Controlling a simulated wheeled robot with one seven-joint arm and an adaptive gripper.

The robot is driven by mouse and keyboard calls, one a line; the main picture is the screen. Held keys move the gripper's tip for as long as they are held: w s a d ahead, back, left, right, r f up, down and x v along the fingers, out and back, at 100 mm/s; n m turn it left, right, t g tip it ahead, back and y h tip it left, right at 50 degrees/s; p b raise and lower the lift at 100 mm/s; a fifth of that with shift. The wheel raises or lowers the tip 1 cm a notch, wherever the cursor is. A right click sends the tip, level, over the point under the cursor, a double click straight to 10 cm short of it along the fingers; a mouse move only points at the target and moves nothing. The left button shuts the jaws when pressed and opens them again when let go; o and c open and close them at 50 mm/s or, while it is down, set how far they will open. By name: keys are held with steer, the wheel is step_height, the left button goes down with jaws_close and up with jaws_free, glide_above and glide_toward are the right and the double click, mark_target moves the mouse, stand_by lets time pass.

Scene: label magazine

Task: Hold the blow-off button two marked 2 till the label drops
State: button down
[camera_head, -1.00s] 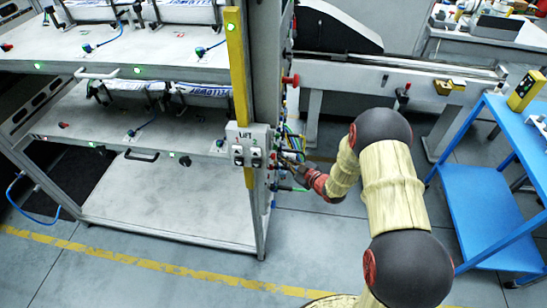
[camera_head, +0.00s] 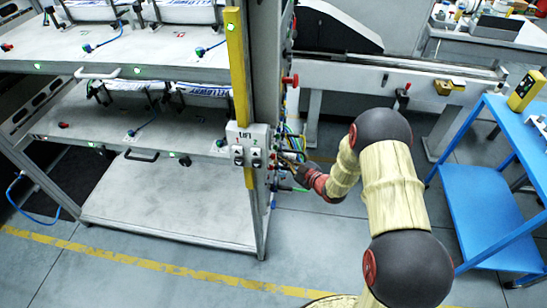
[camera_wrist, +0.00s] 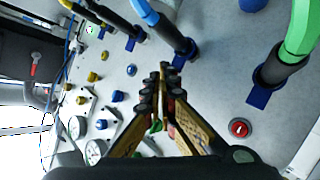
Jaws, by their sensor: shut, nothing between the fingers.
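In the wrist view my gripper (camera_wrist: 165,72) is shut and empty, its fingertips in front of a pale control panel (camera_wrist: 208,90). The panel carries blue buttons (camera_wrist: 131,70), yellow knobs (camera_wrist: 92,77) and a red button (camera_wrist: 239,128). I cannot read a 2 beside any of these, so I cannot tell which one is blow-off button two. Whether my fingertips touch the panel is unclear. My fingers hide part of it. In the head view my wrist reaches the side of the rack, and the panel face is turned away. A label (camera_head: 205,89) with lettering shows on the middle shelf.
Thick blue (camera_wrist: 165,30) and green (camera_wrist: 288,50) hoses plug into the panel near my fingers. Round gauges (camera_wrist: 77,127) sit at left. A lift switch box (camera_head: 250,146) is on the rack post.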

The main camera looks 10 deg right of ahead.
steer(key=shift+a, duration=0.1)
steer(key=shift+w+a, duration=0.1)
steer(key=shift+a, duration=0.2)
steer(key=shift+w+a+b, duration=0.1)
steer(key=shift+a+b, duration=0.2)
steer(key=shift+a, duration=0.3)
stand_by(2.1)
steer(key=shift+d, duration=0.15)
steer(key=shift+s+d+f, duration=0.1)
steer(key=shift+s+d, duration=0.1)
steer(key=shift+d, duration=0.65)
steer(key=shift+s+d, duration=0.25)
steer(key=shift+d, duration=0.55)
steer(key=shift+s+d, duration=0.3)
steer(key=shift+d, duration=0.45)
steer(key=shift+s+d, duration=0.25)
steer(key=shift+d, duration=0.55)
